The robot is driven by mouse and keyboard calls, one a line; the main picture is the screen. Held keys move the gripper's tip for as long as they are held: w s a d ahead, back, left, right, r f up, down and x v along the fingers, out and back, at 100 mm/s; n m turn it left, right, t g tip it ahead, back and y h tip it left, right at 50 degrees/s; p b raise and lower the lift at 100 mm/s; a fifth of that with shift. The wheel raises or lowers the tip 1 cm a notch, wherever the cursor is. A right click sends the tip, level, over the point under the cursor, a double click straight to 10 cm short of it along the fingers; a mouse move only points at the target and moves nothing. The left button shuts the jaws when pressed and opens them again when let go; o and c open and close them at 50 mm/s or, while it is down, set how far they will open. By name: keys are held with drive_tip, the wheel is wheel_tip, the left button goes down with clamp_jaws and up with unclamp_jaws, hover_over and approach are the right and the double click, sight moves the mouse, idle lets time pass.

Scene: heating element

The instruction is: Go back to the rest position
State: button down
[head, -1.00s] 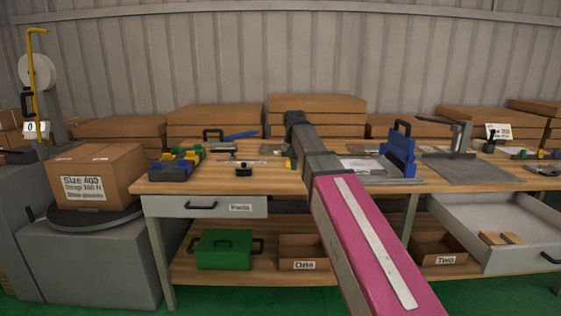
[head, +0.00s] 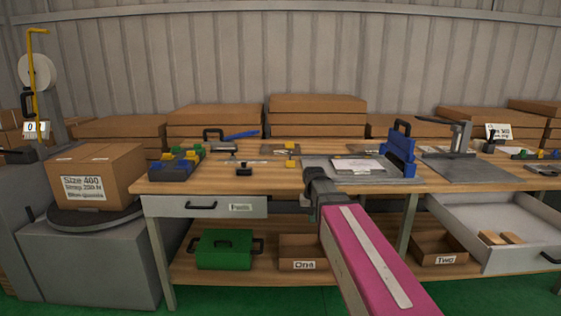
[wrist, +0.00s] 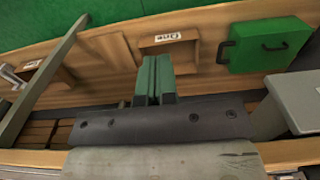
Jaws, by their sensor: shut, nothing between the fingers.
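My gripper (wrist: 155,62) shows in the wrist view with its two green fingers pressed together and nothing between them. In the wrist view it points toward the lower shelf, near the "One" box (wrist: 172,44), with the green toolbox (wrist: 265,45) to the right. In the head view my pink and grey arm (head: 365,255) reaches up to the front edge of the workbench (head: 160,184). The gripper itself is hidden there behind the arm.
In the head view, an open drawer (head: 460,215) juts out at the right. A "Two" box (head: 438,247) is on the lower shelf.

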drive_tip(key=s+d+f, duration=0.3)
drive_tip(key=s+f, duration=0.4)
drive_tip(key=f, duration=0.1)
drive_tip(key=s+d+f, duration=0.4)
drive_tip(key=s+f, duration=0.3)
drive_tip(key=f, duration=0.1)
drive_tip(key=shift+f, duration=0.2)
